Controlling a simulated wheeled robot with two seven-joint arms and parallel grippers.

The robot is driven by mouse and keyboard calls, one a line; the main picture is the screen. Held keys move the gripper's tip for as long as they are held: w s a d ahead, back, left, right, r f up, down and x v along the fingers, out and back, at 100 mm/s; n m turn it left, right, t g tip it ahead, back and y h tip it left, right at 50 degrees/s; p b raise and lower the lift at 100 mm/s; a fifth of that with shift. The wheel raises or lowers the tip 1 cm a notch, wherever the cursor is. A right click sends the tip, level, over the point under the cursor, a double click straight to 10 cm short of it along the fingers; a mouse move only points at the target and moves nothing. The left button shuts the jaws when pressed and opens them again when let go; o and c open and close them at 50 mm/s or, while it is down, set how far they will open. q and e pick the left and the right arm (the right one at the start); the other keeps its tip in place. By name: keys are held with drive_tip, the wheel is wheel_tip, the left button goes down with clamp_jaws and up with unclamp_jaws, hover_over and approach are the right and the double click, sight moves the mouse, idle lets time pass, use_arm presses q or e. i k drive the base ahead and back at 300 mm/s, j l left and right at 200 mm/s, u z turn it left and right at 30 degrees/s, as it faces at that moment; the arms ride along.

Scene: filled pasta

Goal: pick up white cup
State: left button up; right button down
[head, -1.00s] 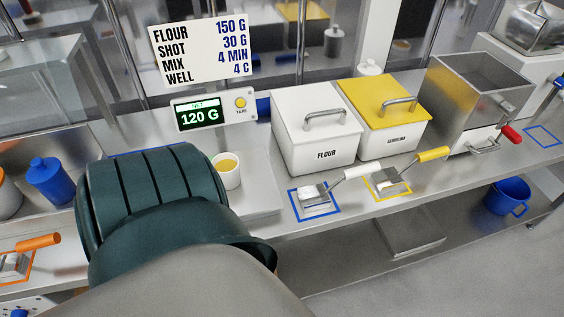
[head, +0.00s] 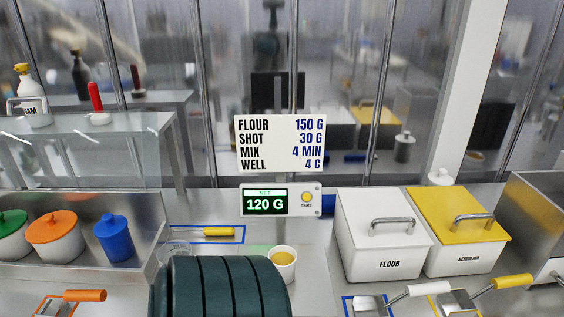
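The white cup (head: 284,267) stands upright on the metal counter, on or beside the scale below its display. Yellow contents show inside its rim. A dark green ribbed part of my own arm covers the area just left of the cup and hides part of the counter. Neither of my grippers can be made out in the head view.
The scale display (head: 281,201) reads 120 G, under a recipe sign (head: 281,143). A white flour bin (head: 383,238) and a yellow-lidded bin (head: 462,232) stand right. Scoops (head: 367,305) lie in front. A blue jar (head: 114,238) and an orange-lidded jar (head: 54,236) stand left.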

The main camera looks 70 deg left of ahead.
sight(284, 258)
drive_tip(key=u, duration=2.2)
drive_tip(key=k, duration=0.5)
